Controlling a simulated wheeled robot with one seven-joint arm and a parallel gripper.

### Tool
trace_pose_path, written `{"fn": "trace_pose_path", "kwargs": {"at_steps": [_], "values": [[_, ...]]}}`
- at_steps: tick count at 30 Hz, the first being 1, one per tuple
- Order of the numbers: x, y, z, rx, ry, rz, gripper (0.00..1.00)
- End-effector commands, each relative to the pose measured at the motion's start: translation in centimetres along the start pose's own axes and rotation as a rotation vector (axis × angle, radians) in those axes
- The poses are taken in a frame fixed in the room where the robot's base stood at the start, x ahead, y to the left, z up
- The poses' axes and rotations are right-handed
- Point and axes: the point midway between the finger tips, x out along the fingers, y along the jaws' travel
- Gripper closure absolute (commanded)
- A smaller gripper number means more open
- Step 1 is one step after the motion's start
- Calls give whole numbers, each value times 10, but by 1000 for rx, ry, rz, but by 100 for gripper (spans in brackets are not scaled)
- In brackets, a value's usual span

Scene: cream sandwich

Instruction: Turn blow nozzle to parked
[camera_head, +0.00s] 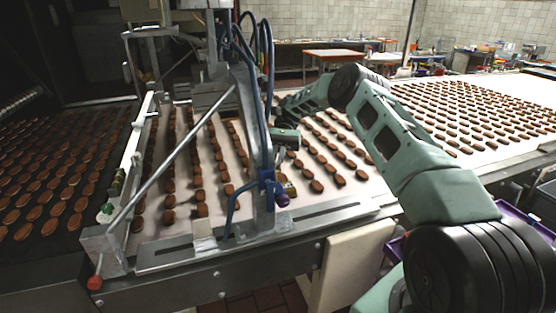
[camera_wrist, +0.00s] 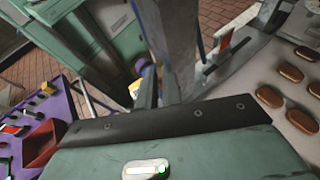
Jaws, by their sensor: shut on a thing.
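The blow nozzle's blue hoses (camera_head: 264,95) run down a grey upright frame (camera_head: 262,215) over the conveyor. My gripper (camera_head: 284,138) is beside this upright in the head view, its jaws turned left towards it. In the wrist view my two dark fingers (camera_wrist: 160,90) are close together against the grey upright (camera_wrist: 168,40). They are shut on part of the blow nozzle, mostly hidden between them. A purple knob (camera_head: 282,199) sits low on the upright, below my gripper. The nozzle's exact angle cannot be told.
Rows of brown sandwich biscuits (camera_head: 316,186) lie on the white belt on both sides of the upright. A diagonal metal bar (camera_head: 172,157) and a red-tipped lever (camera_head: 95,282) are at the left. A purple tray (camera_wrist: 75,115) with small items is at the lower left in the wrist view.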

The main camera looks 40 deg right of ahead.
Motion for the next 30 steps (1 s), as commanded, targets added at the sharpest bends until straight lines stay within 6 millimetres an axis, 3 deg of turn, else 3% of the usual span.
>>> {"fn": "trace_pose_path", "kwargs": {"at_steps": [18,21,30], "values": [[4,-1,-3,-15,-6,46,100],[4,-1,-3,-15,-6,46,71],[2,-1,-2,-16,-3,43,71]]}}
